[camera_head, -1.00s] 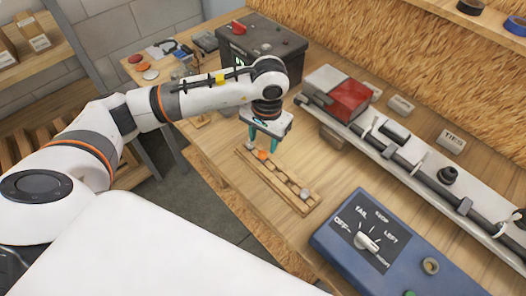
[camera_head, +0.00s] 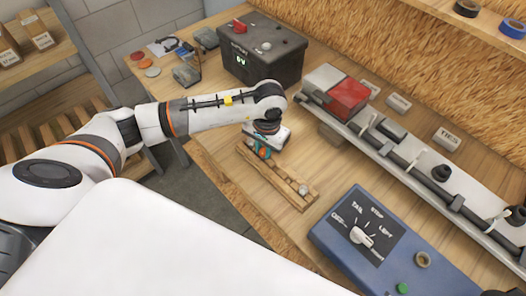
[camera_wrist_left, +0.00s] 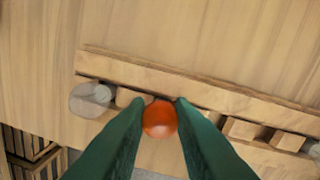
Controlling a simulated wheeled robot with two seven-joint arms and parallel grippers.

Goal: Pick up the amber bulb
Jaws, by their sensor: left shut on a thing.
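The amber bulb (camera_wrist_left: 160,119) is an orange ball shape between the two green fingers of my left gripper (camera_wrist_left: 160,112) in the left wrist view. The gripper is shut on it, low over the wooden bulb rack (camera_head: 280,186). Whether the bulb still touches the rack cannot be told. In the head view my left gripper (camera_head: 263,152) is at the rack's far end and the bulb is mostly hidden. A clear bulb (camera_wrist_left: 90,98) sits at the left end of the rack in the wrist view. Another pale bulb (camera_head: 303,189) sits at the near end in the head view.
A blue switch box (camera_head: 345,240) with a dial stands at the front right. A black battery box (camera_head: 262,55) stands at the back. A long light bar with a red lens (camera_head: 348,97) runs along the right.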

